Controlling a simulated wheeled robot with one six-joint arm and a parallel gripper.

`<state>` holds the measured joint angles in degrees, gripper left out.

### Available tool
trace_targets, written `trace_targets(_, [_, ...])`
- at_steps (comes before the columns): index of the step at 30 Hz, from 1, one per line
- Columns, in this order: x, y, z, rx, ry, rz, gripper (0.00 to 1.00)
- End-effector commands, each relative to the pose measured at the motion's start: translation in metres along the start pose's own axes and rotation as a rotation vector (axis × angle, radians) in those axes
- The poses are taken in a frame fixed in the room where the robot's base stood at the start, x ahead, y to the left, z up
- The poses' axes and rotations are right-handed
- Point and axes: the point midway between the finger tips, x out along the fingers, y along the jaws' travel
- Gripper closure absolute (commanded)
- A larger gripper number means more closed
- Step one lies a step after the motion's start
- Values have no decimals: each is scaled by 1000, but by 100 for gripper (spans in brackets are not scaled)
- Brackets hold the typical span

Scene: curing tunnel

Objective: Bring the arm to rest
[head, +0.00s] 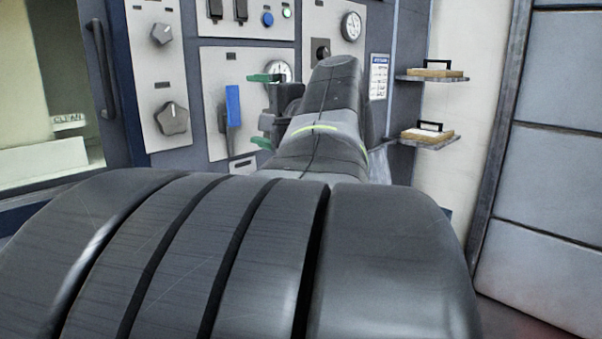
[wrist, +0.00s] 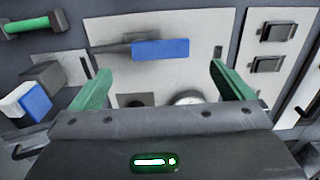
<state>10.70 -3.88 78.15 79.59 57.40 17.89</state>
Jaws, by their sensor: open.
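My gripper (head: 262,110) is in front of the control panel in the head view, with its green fingers pointing left. In the wrist view my gripper (wrist: 155,85) has its two green fingers spread wide apart with nothing between them. A blue-handled lever (head: 233,106) is on the panel just left of the fingers. It also shows in the wrist view as a blue handle (wrist: 160,49) on a pale plate, beyond the fingertips. A gap between the fingers and the handle cannot be judged exactly. My arm hides part of the panel.
Two small shelves (head: 436,78) with brush-like blocks stick out on the right. A green bar handle (wrist: 27,26) shows in the wrist view.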

Motion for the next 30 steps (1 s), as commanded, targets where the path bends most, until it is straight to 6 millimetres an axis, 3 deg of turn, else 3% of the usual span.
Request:
trace_targets(17, [100,0,1,1,-4,1,0])
trace_targets(30, [99,-4,-10,324,2,1,0])
